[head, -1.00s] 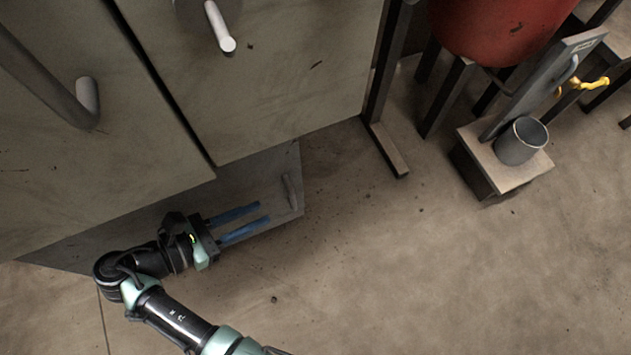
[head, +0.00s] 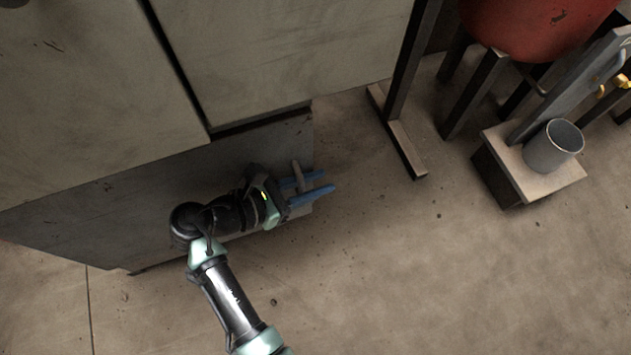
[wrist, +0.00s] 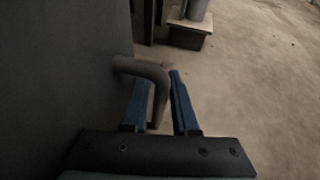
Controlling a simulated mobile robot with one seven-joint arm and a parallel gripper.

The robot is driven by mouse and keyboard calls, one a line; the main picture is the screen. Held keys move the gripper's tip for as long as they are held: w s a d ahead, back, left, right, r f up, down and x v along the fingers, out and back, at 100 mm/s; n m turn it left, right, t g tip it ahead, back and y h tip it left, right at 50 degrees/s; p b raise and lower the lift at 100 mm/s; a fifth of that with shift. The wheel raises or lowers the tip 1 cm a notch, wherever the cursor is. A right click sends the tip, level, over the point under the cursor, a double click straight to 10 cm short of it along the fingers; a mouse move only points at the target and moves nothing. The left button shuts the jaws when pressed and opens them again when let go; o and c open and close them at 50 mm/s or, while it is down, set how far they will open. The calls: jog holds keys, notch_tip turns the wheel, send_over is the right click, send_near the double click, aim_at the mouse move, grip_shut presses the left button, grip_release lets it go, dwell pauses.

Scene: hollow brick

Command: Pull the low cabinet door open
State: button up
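The low cabinet door (head: 110,188) is a grey panel below the large upper doors. Its bar handle (head: 297,176) stands out near the door's right end. My gripper (head: 326,181) has two blue fingers spread apart, reaching along the door front to the handle. In the wrist view the bent handle (wrist: 154,72) comes out from the dark door face (wrist: 62,75) and runs down between the two fingers. A gap shows between the handle and the right finger; whether the left finger touches it I cannot tell. The door looks shut or nearly so.
Upper cabinet doors (head: 280,50) rise above the low door. To the right are a dark metal stand (head: 408,100), a red rounded vessel (head: 535,30) and a grey cup (head: 553,147) on a small block (head: 520,172). The floor (head: 400,270) in front is clear.

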grip_shut()
dwell(1.4)
